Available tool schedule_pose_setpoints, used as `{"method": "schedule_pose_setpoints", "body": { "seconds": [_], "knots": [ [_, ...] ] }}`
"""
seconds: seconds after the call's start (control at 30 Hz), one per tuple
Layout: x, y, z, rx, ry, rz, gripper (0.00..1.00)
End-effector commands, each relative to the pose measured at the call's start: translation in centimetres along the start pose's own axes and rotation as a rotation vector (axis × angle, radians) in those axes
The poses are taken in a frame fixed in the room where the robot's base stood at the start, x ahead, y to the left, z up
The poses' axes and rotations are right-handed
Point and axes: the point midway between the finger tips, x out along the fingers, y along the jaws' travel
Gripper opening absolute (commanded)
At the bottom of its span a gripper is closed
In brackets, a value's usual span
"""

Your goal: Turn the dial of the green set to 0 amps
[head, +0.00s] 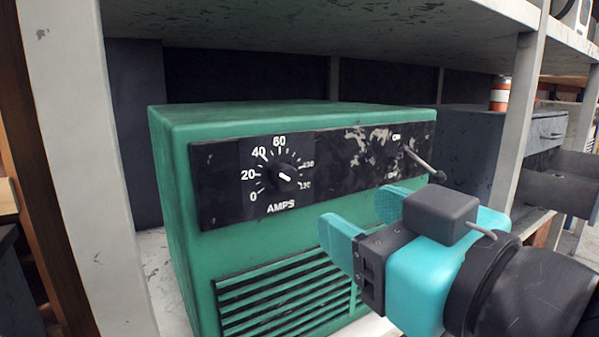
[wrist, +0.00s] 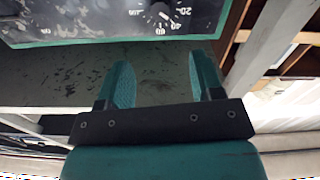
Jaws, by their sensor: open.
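The green set (head: 250,255) is a box with a black front panel on a shelf in the head view. Its dial (head: 283,177) is a small black knob with a white mark, ringed by numbers from 0 at lower left, above the word AMPS. The mark slants toward the lower right, on the high-number side. My gripper (head: 352,210) is open and empty, in front of the panel, right of and below the dial. In the wrist view my gripper (wrist: 161,75) shows both fingers apart, with the upside-down dial scale (wrist: 160,18) cut off at the top edge.
A lever switch (head: 424,164) marked ON and OFF sticks out at the panel's right. White shelf posts (head: 80,170) stand on both sides, and a shelf board (head: 300,22) runs above. A grey box (head: 465,150) is behind the right post. The space before the dial is clear.

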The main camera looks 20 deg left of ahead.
Motion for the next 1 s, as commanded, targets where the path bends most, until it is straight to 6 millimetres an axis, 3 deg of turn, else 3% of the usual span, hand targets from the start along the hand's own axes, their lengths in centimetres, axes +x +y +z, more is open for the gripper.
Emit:
{"method": "schedule_pose_setpoints", "body": {
  "seconds": [0.47, 0.73, 1.0],
  "knots": [
    [3.0, -0.1, -0.6, -0.005, -0.010, -0.007, 0.60],
    [5.9, 0.0, -0.4, -0.004, -0.008, -0.004, 0.60],
    [10.9, 0.1, -0.7, 0.000, -0.006, 0.000, 0.60]
  ]
}}
